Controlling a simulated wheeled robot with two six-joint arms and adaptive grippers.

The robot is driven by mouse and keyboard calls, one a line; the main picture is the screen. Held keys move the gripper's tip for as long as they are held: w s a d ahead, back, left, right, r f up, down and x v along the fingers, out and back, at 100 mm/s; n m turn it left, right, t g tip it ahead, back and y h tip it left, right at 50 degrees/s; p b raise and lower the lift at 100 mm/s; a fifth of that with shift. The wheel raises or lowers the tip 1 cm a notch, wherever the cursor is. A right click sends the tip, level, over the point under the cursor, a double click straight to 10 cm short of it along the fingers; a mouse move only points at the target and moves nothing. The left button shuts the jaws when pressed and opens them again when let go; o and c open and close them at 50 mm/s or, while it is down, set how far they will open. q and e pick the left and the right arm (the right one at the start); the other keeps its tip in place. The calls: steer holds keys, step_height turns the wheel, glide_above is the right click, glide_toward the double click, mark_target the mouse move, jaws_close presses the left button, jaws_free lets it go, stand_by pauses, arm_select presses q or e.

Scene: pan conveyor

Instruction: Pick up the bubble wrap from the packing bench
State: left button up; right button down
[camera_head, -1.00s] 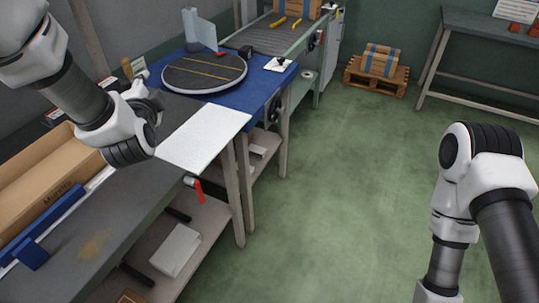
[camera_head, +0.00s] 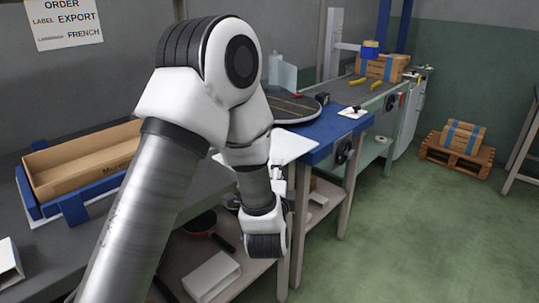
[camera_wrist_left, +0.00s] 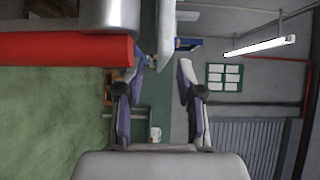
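The bubble wrap, seen as a flat white sheet (camera_head: 291,147), lies at the right end of the grey packing bench (camera_head: 30,265), partly hidden behind my left arm. My left gripper (camera_wrist_left: 163,66) is open in the left wrist view. A pale slab (camera_wrist_left: 166,30), which looks like the sheet seen edge-on, reaches down between its fingertips, with gaps beside it. In the head view my left wrist hangs low at the bench's front edge, and the fingers are not clearly visible. My right gripper is out of view.
An open cardboard box (camera_head: 85,160) stands in a blue holder on the bench. A dark round turntable (camera_head: 292,107) is on the blue table behind. Green floor (camera_head: 400,240) is clear at right.

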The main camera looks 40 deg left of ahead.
arm_select(q)
steer(key=x, duration=0.3)
steer(key=shift+d, duration=0.1)
jaws_close()
steer(key=shift+r, duration=0.1)
